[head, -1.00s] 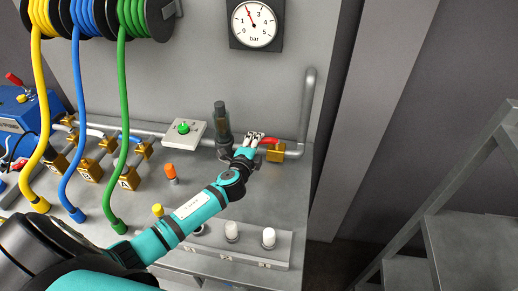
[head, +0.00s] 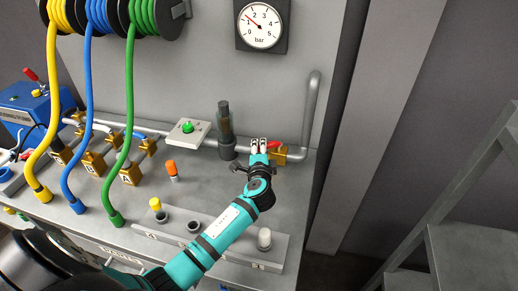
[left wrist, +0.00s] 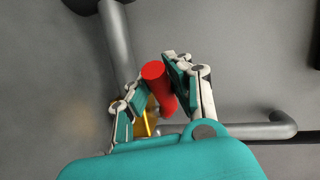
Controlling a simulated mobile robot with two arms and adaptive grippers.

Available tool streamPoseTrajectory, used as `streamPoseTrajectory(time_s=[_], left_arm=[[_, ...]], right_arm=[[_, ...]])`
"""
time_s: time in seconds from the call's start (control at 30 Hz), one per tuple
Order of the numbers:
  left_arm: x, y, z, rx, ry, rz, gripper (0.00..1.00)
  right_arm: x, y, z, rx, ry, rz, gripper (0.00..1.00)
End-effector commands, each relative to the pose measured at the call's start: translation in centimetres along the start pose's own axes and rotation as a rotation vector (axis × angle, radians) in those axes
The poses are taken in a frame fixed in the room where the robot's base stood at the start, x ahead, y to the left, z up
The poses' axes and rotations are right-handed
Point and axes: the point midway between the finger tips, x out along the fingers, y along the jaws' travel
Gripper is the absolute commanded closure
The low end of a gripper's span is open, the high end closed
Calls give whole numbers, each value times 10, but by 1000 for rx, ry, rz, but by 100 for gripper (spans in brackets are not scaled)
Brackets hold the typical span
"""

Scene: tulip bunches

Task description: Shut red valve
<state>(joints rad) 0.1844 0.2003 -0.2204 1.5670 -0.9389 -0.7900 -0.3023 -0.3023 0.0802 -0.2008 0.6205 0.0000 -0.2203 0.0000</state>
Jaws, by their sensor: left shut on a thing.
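The red valve handle (head: 274,144) is on a brass valve body (head: 279,158) in the pipe near the right end of the bench. My left gripper (head: 258,144) is at the handle, its arm reaching in from below. In the left wrist view the red handle (left wrist: 157,84) is a rounded rod between the fingers of my left gripper (left wrist: 152,90), which is shut on it. Part of the brass body (left wrist: 141,122) shows below, partly covered by a finger. The handle's exact angle to the pipe is hard to tell. My right gripper is not in view.
A pressure gauge (head: 262,26) reads about 1 bar. A dark upright cylinder (head: 225,125) stands on the pipe just left of the gripper. A green button box (head: 187,131), an orange-topped knob (head: 172,169) and yellow, blue and green hoses are further left. A stepladder (head: 450,225) stands right.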

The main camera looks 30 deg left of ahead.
Motion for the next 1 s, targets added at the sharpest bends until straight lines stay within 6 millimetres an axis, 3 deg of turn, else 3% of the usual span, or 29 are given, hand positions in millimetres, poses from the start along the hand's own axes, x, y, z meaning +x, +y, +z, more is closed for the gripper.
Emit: streamPoseTrajectory(time_s=[0.33, 0.37, 0.47, 0.77, 1.0], left_arm=[[-1, 3, 0, 4, -2, 6, 100], [-1, 3, 0, 4, -2, 6, 80], [-1, 3, 0, 3, -2, 5, 70], [-3, 2, 0, 1, -1, 3, 70], [-41, 3, -1, -2, 2, 5, 70]], right_arm=[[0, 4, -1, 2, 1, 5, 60], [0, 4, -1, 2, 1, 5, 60], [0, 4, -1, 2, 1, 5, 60], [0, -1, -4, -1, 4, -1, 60], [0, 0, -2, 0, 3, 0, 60]])
